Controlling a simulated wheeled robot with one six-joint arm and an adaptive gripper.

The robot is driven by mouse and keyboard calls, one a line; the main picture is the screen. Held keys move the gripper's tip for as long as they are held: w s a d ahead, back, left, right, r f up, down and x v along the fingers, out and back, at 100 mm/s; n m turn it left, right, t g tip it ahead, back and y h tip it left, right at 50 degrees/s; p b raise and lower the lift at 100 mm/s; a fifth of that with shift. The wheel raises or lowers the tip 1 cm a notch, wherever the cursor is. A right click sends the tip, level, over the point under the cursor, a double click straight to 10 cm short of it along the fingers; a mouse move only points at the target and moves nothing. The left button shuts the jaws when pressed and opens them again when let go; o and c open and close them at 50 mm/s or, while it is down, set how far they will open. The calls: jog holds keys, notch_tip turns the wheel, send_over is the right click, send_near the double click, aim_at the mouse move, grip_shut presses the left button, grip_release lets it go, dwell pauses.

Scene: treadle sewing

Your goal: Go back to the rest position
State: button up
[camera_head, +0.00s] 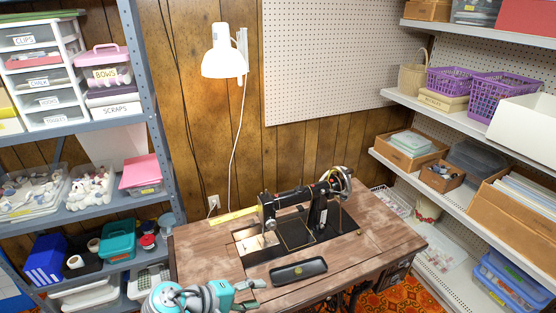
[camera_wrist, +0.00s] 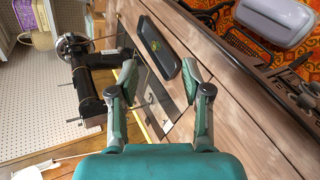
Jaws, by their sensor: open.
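My gripper (camera_wrist: 158,95) is open and empty in the wrist view, with its two fingers spread above the wooden sewing table. In the head view my gripper (camera_head: 250,294) is at the bottom centre, over the table's front left part. The black sewing machine (camera_head: 290,222) stands on the wooden table (camera_head: 205,245); it also shows at the left of the wrist view (camera_wrist: 92,78). A black oblong case (camera_head: 298,271) lies on the table in front of the machine, to the right of my gripper. The wrist view shows this case (camera_wrist: 158,45) beyond the fingertips.
A blue-grey shelf (camera_head: 100,115) with bins stands at the left. White shelves (camera_head: 420,180) with baskets and boxes stand at the right. A white lamp (camera_head: 222,62) hangs on the wood-panelled wall. A yellow strip (camera_head: 234,214) lies at the table's back left. The table's right part is mostly clear.

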jog(key=s+d+f+n+t+y, duration=0.1)
jog(key=s+d+f+t+y, duration=0.15)
jog(key=d+f, duration=1.05)
jog(key=s+d+f+y, duration=0.5)
jog(key=s+d+f, duration=0.25)
jog(key=s, duration=0.45)
jog(key=s+d+r+m+t+y, duration=0.2)
jog(key=s+r+m+t+y, duration=0.15)
jog(key=s, duration=1.05)
jog(key=s+d+r+m+t, duration=0.1)
jog(key=s+r+m, duration=0.2)
jog(key=r, duration=0.6)
jog(key=s+d+r+m+t, duration=0.1)
jog(key=s+r+m+t, duration=0.1)
jog(key=s+r, duration=0.6)
notch_tip(320, 180, up, 2)
jog(key=shift+s+d+r+m+h, duration=0.2)
jog(key=shift+m+h, duration=0.1)
jog(key=shift+m, duration=0.45)
